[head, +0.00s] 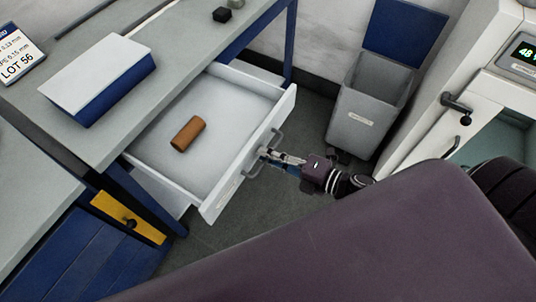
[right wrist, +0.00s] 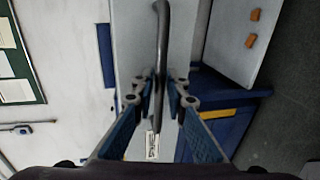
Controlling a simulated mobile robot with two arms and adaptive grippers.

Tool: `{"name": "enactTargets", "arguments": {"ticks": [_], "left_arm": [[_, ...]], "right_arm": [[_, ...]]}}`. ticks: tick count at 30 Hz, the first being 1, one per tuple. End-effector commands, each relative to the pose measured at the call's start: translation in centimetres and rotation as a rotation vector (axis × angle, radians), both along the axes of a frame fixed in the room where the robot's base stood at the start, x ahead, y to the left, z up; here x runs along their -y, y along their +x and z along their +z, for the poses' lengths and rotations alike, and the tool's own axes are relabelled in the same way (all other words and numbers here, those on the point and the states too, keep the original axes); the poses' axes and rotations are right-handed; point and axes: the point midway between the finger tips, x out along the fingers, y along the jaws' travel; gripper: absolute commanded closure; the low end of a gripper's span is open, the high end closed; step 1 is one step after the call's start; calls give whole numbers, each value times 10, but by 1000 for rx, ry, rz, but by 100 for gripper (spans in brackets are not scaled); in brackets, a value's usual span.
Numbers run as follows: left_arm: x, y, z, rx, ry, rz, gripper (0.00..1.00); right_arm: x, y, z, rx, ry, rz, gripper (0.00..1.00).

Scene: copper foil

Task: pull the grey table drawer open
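The grey table drawer (head: 222,88) stands pulled well out from under the grey tabletop, its white front panel (head: 245,160) toward me. A brown cylinder (head: 187,134) lies inside it. My right gripper (head: 268,153) is at the drawer's grey bar handle (head: 276,140). In the right wrist view the handle (right wrist: 162,30) runs between the two close-set fingers of the gripper (right wrist: 161,82), which look shut on it. The exact contact is hard to make out. My left gripper is not in view.
A blue-and-white box (head: 98,80) and a small black block (head: 221,15) sit on the tabletop (head: 150,30). A grey bin (head: 365,105) stands right of the drawer, near a white cabinet (head: 480,95). Some grey floor (head: 240,215) is clear before the drawer.

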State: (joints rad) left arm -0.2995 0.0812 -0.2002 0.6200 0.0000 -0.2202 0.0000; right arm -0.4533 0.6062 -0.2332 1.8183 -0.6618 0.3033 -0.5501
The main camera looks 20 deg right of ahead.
Motion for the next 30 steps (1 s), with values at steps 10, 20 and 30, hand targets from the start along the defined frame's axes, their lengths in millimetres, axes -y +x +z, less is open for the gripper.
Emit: {"name": "enactTargets", "arguments": {"ticks": [10,20,30], "left_arm": [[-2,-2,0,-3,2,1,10],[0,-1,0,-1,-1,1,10],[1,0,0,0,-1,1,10]], "right_arm": [[2,-3,0,-1,1,0,85],[30,-43,10,-4,-1,0,85],[62,-85,21,-3,0,-1,85]]}}
